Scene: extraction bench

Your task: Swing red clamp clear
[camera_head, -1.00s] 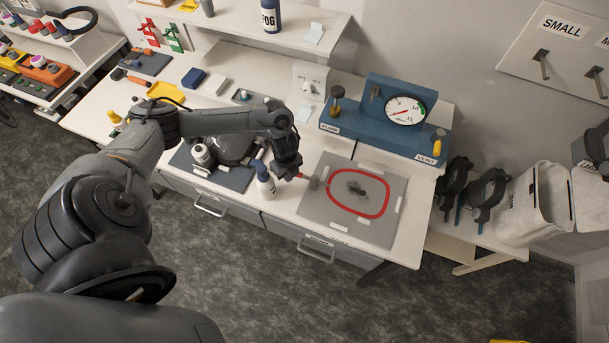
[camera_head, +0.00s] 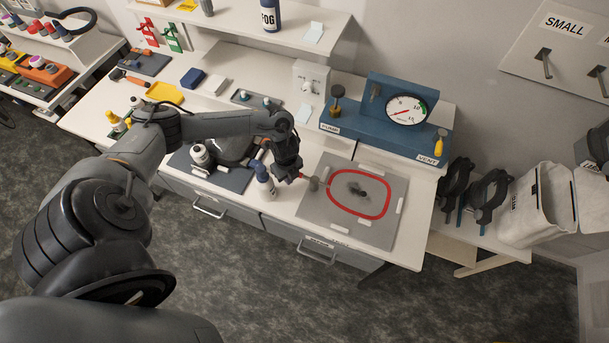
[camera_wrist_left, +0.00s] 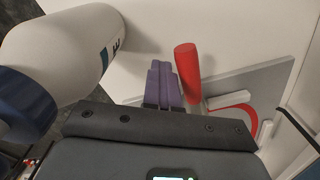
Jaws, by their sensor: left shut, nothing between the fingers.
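The red clamp's handle (camera_wrist_left: 187,70) is a short red cylinder, seen in the left wrist view just right of my gripper's fingers. In the head view the red part (camera_head: 304,178) is small, at the left edge of the grey plate (camera_head: 322,208) that bears a red ring (camera_head: 333,205). My left gripper (camera_head: 290,178) is low beside it. Its purple fingers (camera_wrist_left: 163,84) are shut together and empty, left of the handle; whether they touch it I cannot tell. The clamp's lower part is mostly hidden. My right gripper is not in view.
A white bottle with a blue cap (camera_head: 264,180) stands close left of my gripper; it also looms large in the left wrist view (camera_wrist_left: 75,50). A blue gauge stand (camera_head: 385,138) is behind the plate. A dark mat (camera_head: 235,180) lies further left.

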